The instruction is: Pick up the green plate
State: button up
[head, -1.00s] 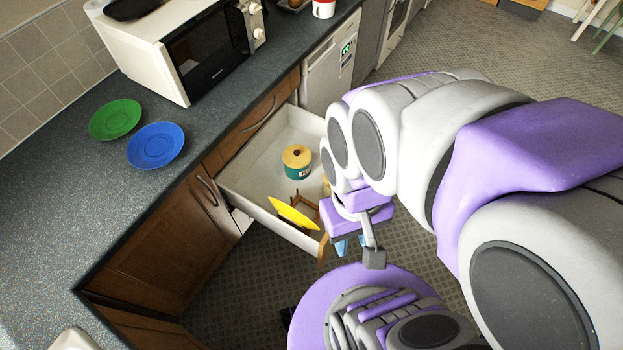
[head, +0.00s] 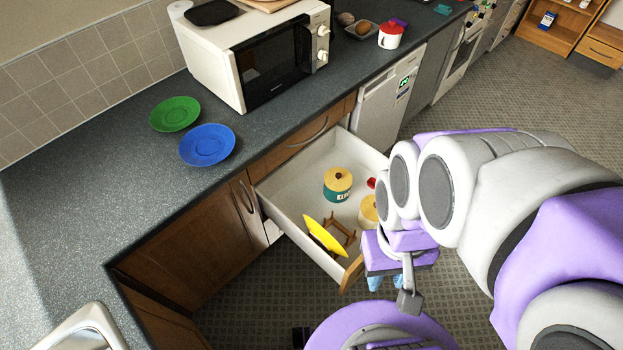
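The green plate (head: 175,114) lies flat on the dark speckled counter (head: 110,180), left of the microwave. A blue plate (head: 207,145) lies just in front of it to the right. My gripper (head: 391,284) hangs beyond the right front of the open drawer, well away from the green plate. Its fingers are small and partly hidden by my arm, so I cannot tell whether they are open or shut.
A white microwave (head: 260,55) stands right of the plates. The counter's left part is clear.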

aim_at(173, 114)
jog(key=i+j, duration=0.1)
jog(key=i+j+u, duration=0.1)
jog(key=u, duration=0.3)
jog(key=i+u, duration=0.45)
jog(key=k+u, duration=0.15)
jog(key=u, duration=0.9)
